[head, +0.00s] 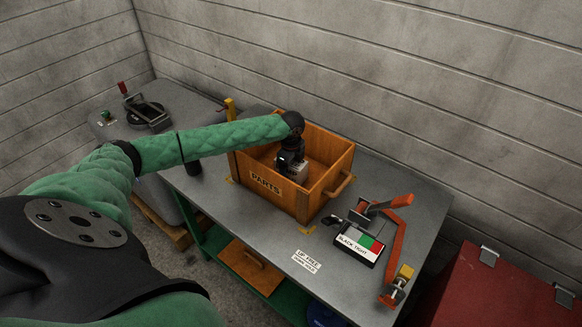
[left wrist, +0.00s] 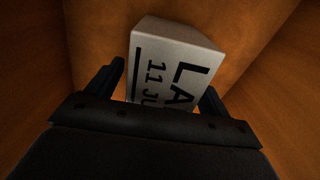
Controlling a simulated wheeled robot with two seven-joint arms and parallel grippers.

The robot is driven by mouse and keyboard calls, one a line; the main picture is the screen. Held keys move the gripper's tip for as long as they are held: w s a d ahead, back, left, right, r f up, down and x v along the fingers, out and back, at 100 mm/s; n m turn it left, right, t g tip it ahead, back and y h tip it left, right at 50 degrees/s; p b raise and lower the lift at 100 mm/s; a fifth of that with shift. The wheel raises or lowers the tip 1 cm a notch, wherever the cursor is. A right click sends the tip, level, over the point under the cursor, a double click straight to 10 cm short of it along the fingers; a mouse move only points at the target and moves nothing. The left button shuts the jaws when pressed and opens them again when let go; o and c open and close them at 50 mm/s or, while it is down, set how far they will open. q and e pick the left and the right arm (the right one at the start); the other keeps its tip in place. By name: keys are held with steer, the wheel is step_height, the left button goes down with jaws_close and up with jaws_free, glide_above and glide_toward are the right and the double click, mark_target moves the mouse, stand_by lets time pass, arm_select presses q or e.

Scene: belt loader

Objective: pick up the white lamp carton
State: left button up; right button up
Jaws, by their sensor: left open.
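The white lamp carton (left wrist: 172,62) stands inside the wooden PARTS crate, with black lettering on its face in the left wrist view. In the head view only a part of the carton (head: 298,172) shows below my gripper. My left gripper (head: 290,165) reaches down into the crate from above. In the left wrist view my left gripper (left wrist: 162,88) is open, with one finger on each side of the carton. I cannot tell whether the fingers touch it. The carton's lower part is hidden by the gripper body. My right gripper is not in view.
The wooden crate (head: 262,186) has high walls around the carton and sits on a grey table (head: 225,215). To its right are a black device with a green and red panel (head: 358,243) and an orange arm-like tool (head: 398,245). A red cabinet (head: 505,290) stands at the right.

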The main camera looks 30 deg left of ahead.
arm_select(q)
steer(key=shift+f, duration=0.5)
steer(key=c, duration=1.1)
steer(key=shift+r, duration=0.1)
steer(key=shift+c, duration=0.2)
